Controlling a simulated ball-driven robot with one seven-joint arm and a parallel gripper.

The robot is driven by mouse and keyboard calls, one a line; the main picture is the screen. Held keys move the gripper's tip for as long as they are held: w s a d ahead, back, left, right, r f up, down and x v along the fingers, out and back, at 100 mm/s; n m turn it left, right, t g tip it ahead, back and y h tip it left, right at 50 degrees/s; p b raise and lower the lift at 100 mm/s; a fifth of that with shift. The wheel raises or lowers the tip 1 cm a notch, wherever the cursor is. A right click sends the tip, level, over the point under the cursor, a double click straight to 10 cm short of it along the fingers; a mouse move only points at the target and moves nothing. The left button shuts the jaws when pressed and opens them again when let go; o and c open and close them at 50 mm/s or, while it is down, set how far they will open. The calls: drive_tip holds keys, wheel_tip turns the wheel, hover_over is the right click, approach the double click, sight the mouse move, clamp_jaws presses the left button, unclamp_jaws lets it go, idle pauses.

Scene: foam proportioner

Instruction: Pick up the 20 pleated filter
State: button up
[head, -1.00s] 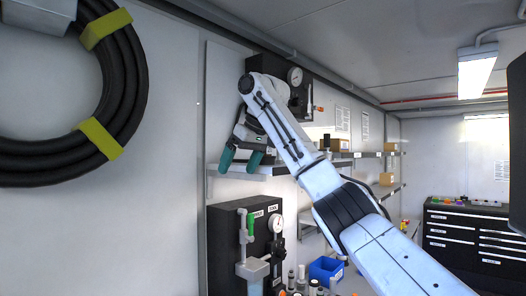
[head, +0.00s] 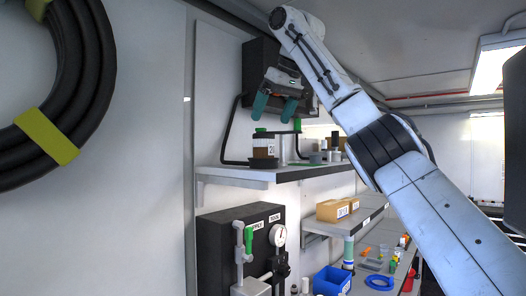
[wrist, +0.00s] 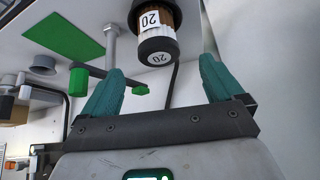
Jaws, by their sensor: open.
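The 20 pleated filter (head: 263,148) stands upright on the left part of the upper shelf in the head view, with a brown pleated body and dark ends. In the wrist view the filter (wrist: 158,22) shows at the top with white "20" labels and a black end; its far end is cut off. My gripper (head: 276,106) is open and empty, just above and slightly right of the filter in the head view. In the wrist view my gripper (wrist: 160,66) has its green fingers spread on either side of the filter's line, with the filter beyond their tips.
The upper shelf (head: 225,172) carries a green-topped stand (head: 297,125) and small containers right of the filter. A dark wall box (head: 258,70) is behind my gripper.

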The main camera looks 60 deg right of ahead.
sight(261, 141)
drive_tip(key=x, duration=0.9)
drive_tip(key=shift+w+d, duration=0.15)
drive_tip(key=shift+c, duration=0.2)
drive_tip(key=c, duration=1.1)
